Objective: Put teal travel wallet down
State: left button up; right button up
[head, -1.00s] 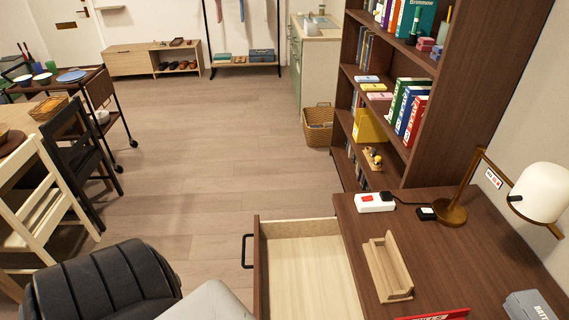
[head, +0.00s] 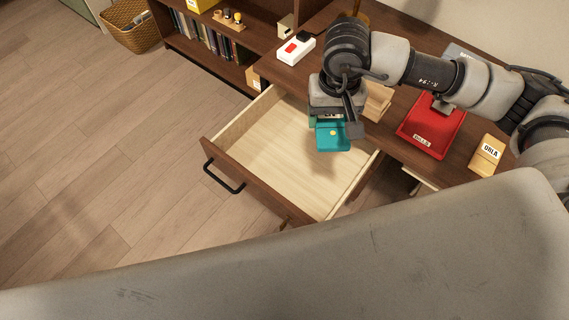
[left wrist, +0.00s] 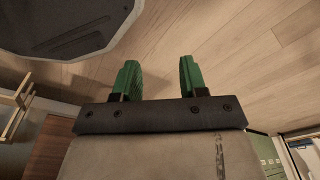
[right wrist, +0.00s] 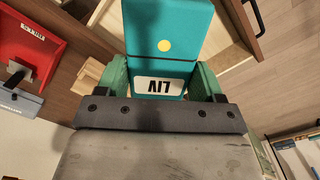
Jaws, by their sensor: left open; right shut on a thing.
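The teal travel wallet (head: 333,136) is held by my right gripper (head: 331,118) over the open drawer (head: 285,150) in the head view.
On the desk are a red tray (head: 432,128) labelled BILLS, a box (head: 487,155) labelled ORLA, a white device with a red patch (head: 295,48) and a wooden holder (head: 377,103). A bookshelf (head: 215,50) and wicker basket (head: 130,27) stand behind. Open floor lies left of the drawer.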

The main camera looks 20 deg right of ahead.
notch_tip(320, 180, down, 6)
jog(key=w+m+b, duration=0.2)
jog(key=b, duration=0.2)
pick_arm(q)
jog(key=w+d+r+t+b, duration=0.1)
jog(key=w+r+b, duration=0.15)
jog(key=w, duration=0.25)
jog(key=w+d+r+b, duration=0.1)
jog(key=w+r+b, duration=0.1)
jog(key=w+b, duration=0.2)
pick_arm(e)
jog(key=m+b, duration=0.6)
jog(key=b, duration=0.4)
send_over(304, 164)
notch_tip(304, 164, down, 16)
notch_tip(304, 164, down, 6)
jog(key=shift+f+b, duration=0.25)
jog(key=shift+b, duration=0.1)
notch_tip(304, 164, down, 2)
jog(key=shift+f, duration=0.15)
jog(key=shift+f+b, duration=0.3)
jog(key=shift+f, duration=0.1)
pick_arm(q)
notch_tip(304, 164, up, 9)
jog(key=t, duration=0.1)
jog(key=shift+s+a+f, duration=0.15)
jog(key=shift+s+a, duration=0.05)
jog(key=shift+a, duration=0.05)
pick_arm(e)
jog(key=shift+w, duration=0.1)
